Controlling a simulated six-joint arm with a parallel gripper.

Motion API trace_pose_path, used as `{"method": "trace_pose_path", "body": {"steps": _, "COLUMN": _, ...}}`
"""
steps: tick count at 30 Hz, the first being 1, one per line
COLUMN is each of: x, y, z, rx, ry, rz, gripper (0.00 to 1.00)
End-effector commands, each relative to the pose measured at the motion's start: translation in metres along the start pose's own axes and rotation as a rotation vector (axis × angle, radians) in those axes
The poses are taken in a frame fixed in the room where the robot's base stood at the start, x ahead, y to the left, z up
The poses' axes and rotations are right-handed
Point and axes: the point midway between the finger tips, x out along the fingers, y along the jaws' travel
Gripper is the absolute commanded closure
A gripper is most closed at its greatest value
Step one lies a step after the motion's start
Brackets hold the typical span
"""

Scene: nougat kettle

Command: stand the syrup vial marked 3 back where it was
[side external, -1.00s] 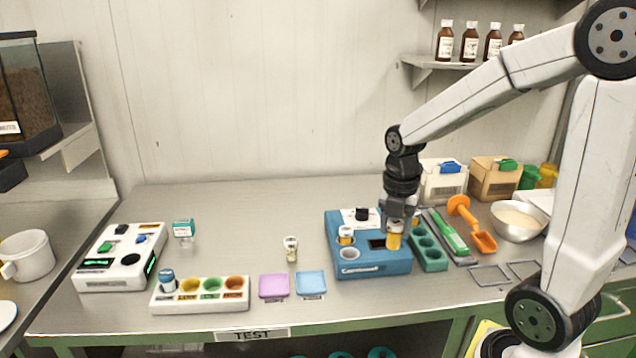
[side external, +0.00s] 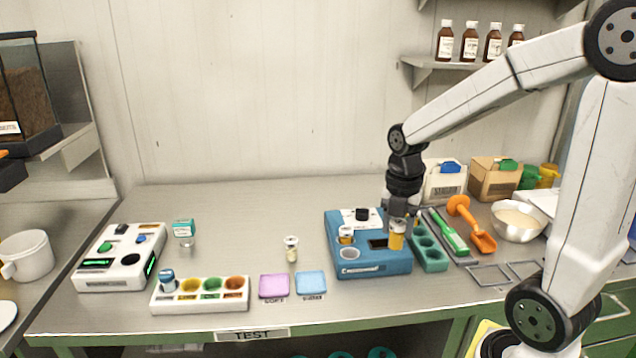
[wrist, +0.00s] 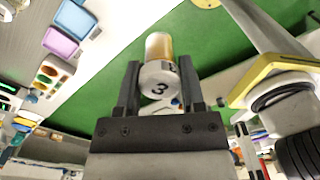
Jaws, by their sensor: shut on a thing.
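My gripper (side external: 398,218) points down and is shut on the vial marked 3 (wrist: 158,50), which has amber contents and a white cap bearing a black 3. In the side view the vial (side external: 396,241) hangs upright at the right side of the blue machine (side external: 372,267), close to the green rack (side external: 431,264). I cannot tell whether its base touches anything. The rack has several round holes, partly hidden behind the vial and gripper.
Left of the machine are a small vial (side external: 291,250), a blue pad (side external: 311,286), a purple pad (side external: 273,287) and a white block with coloured wells (side external: 200,305). A green-handled tool (side external: 450,237), an orange scoop (side external: 483,241) and a bowl (side external: 517,234) stand right. The back middle is clear.

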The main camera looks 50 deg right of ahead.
Motion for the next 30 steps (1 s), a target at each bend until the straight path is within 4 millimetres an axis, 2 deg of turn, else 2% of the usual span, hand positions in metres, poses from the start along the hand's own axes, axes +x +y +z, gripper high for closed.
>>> {"method": "trace_pose_path", "body": {"steps": 8, "x": 0.000, "y": 0.026, "z": 0.012, "rx": 0.060, "ry": 0.001, "rz": -0.001, "gripper": 1.00}}
{"method": "trace_pose_path", "body": {"steps": 24, "x": 0.017, "y": 0.118, "z": 0.046, "rx": 0.287, "ry": 0.000, "rz": -0.001, "gripper": 1.00}}
{"method": "trace_pose_path", "body": {"steps": 30, "x": 0.022, "y": 0.135, "z": 0.051, "rx": 0.332, "ry": 0.000, "rz": -0.001, "gripper": 1.00}}
